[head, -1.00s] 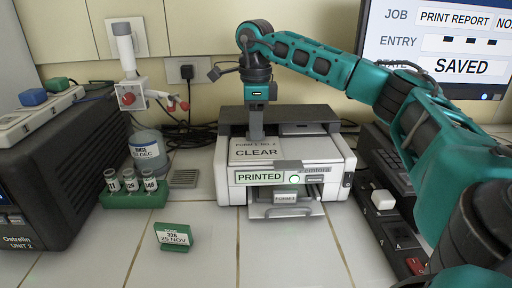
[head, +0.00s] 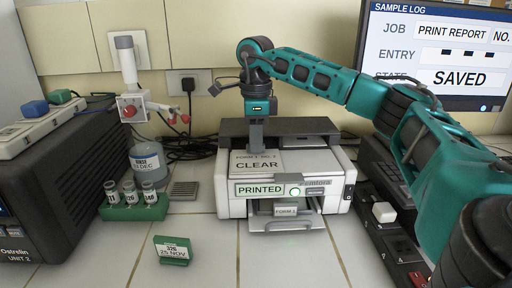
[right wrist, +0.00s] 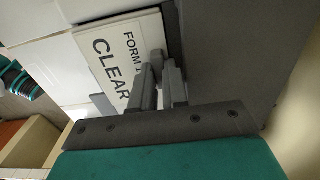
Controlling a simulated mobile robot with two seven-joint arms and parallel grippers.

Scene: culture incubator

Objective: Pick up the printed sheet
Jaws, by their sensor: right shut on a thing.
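The printed sheet (head: 258,165), white with "FORM 1 NO. 2" and "CLEAR", lies on top of the white printer (head: 232,206). My right gripper (head: 256,146) points down at the sheet's rear part. In the right wrist view the gripper (right wrist: 158,68) is shut on the sheet (right wrist: 112,60), with its fingers at the sheet's edge. The sheet looks flat and close to the printer top; any gap beneath it cannot be told. The printer's front shows "PRINTED" and a lit green button. My left gripper is not in view.
A tray labelled "FORM" (head: 286,210) sticks out at the printer's front. A monitor (head: 440,50) reads "SAVED". The front counter is mostly clear.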

